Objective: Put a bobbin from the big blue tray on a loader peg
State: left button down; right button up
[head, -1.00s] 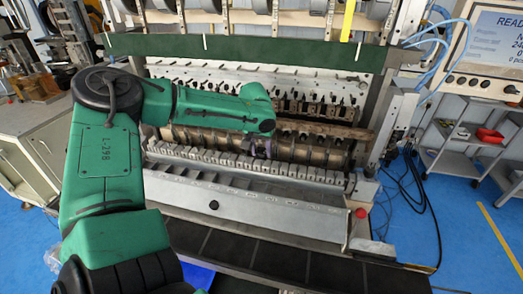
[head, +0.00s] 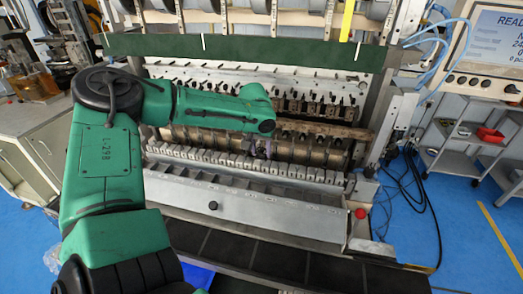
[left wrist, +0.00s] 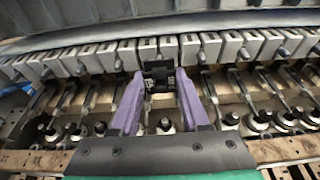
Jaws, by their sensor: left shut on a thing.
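My left gripper (left wrist: 160,85) has purple fingers and is shut on a small black bobbin (left wrist: 158,75). In the left wrist view the bobbin lies between the fingertips, in front of a row of grey blocks (left wrist: 215,45). A row of upright metal pegs (left wrist: 165,123) runs below it in that view; I cannot tell whether the bobbin touches any part of the machine. In the head view the left fingers (head: 262,149) are small and partly hidden beyond my green arm. A blue tray (head: 198,278) shows only in part at the bottom. My right gripper is not in view.
The winder's sloping grey front panel (head: 250,205) lies below the working area, with a red button (head: 361,213) at its right end. A dark green bar (head: 250,50) spans above. A screen (head: 485,35) and a grey shelf cart (head: 465,150) stand at the right.

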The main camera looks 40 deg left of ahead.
pick_arm(q)
jog(key=shift+f+b, duration=0.9)
jog(key=shift+f, duration=0.2)
jog(key=shift+c, duration=1.5)
grip_release()
jog(key=shift+r, duration=0.1)
jog(key=b+v, duration=0.2)
jog(key=v, duration=1.2)
jog(key=shift+r, duration=0.25)
jog(key=shift+s+d+f, duration=0.1)
